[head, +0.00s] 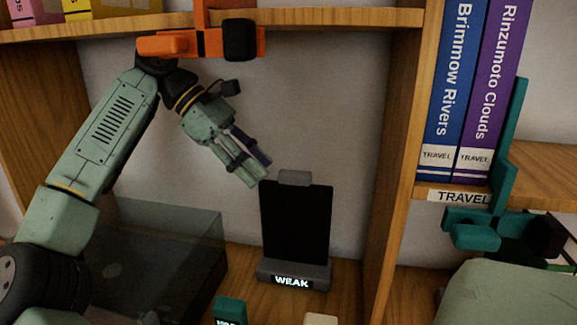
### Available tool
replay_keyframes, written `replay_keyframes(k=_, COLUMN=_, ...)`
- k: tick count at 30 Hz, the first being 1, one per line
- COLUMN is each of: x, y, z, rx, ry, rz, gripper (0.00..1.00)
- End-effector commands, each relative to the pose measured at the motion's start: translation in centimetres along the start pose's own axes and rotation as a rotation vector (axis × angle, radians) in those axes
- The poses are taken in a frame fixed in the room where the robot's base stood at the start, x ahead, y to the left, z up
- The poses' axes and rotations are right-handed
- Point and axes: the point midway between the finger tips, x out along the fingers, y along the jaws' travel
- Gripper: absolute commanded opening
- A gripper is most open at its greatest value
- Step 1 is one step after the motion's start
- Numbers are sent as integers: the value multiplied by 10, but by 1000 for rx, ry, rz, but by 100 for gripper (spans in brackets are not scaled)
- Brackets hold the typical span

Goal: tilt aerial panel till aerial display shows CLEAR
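The aerial panel (295,222) is a dark, flat rectangle with a grey tab (294,178) on its top edge. It stands nearly upright on a grey base inside the shelf bay. The aerial display (292,282) on the base's front is lit and reads WEAK. My gripper (258,172) is just up and left of the panel's top edge, pointing down and right toward the tab. It seems apart from the tab, though depth is hard to judge. Its fingers overlap in this view, so I cannot tell whether they are open or shut. I see nothing held.
A dark translucent box (165,255) stands left of the panel. A teal item (230,312) and a pale item (321,319) show at the bottom edge. A wooden divider (392,170) closes the bay on the right, with travel books (447,90) beyond. A shelf (330,18) runs above.

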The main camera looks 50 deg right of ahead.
Motion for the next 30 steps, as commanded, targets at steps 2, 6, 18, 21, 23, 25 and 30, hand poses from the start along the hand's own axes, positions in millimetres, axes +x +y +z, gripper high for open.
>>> replay_keyframes(k=2, x=12, y=1, z=14, rx=3, ry=1, rz=-2, gripper=40)
replay_keyframes(k=6, x=29, y=2, z=31, rx=1, ry=0, rz=-2, gripper=40)
replay_keyframes(k=18, x=50, y=4, z=38, rx=-1, ry=-3, rz=1, gripper=40)
replay_keyframes(k=21, x=50, y=4, z=38, rx=-1, ry=-2, rz=1, gripper=40)
replay_keyframes(k=23, x=50, y=4, z=38, rx=-1, ry=-2, rz=1, gripper=39)
replay_keyframes(k=25, x=50, y=4, z=38, rx=-1, ry=-2, rz=1, gripper=35)
replay_keyframes(k=30, x=50, y=4, z=38, rx=-1, ry=-2, rz=1, gripper=23)
